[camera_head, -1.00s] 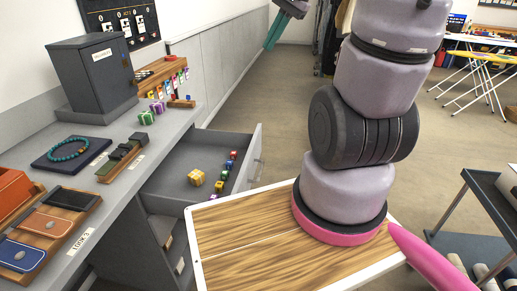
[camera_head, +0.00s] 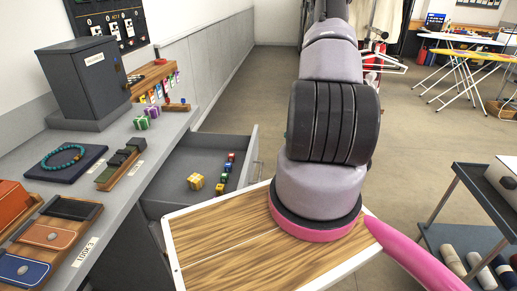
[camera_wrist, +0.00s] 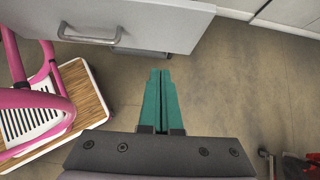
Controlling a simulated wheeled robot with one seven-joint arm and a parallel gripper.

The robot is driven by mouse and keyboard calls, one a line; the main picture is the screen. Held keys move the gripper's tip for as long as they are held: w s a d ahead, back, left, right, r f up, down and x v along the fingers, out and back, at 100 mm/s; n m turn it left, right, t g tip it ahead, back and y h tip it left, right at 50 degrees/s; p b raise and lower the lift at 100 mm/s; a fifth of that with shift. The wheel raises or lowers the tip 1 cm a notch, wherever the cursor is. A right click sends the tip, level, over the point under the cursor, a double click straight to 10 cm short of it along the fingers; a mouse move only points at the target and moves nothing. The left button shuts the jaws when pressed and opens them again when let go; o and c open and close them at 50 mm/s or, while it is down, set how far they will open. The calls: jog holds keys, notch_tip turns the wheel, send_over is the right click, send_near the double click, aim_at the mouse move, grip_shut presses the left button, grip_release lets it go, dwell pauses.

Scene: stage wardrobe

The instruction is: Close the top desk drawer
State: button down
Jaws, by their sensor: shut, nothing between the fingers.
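The top desk drawer (camera_head: 211,143) is pulled out from the grey desk (camera_head: 128,166) in the head view. A yellow gift box (camera_head: 195,181) and several small coloured boxes lie in it. In the wrist view the drawer's grey front (camera_wrist: 150,22) and its metal handle (camera_wrist: 90,36) show at the top left. My gripper (camera_wrist: 160,74) has green fingers that are shut together and empty. The gripper is out of sight in the head view, behind my arm.
A dark cabinet (camera_head: 88,81), a bracelet on a pad (camera_head: 64,161) and wallets on wooden trays stand on the desk. A dark cart (camera_head: 478,205) is at the right. Open floor (camera_head: 229,104) lies beyond the drawer.

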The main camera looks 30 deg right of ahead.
jog(key=a+r+x, duration=0.1)
jog(key=x, duration=1.2)
jog(key=shift+w, duration=0.4)
jog(key=shift+a, duration=0.15)
send_over(194, 155)
jog(key=shift+s+d, duration=0.2)
jog(key=shift+s, duration=0.15)
jog(key=shift+w+a, duration=0.15)
jog(key=shift+a, duration=0.1)
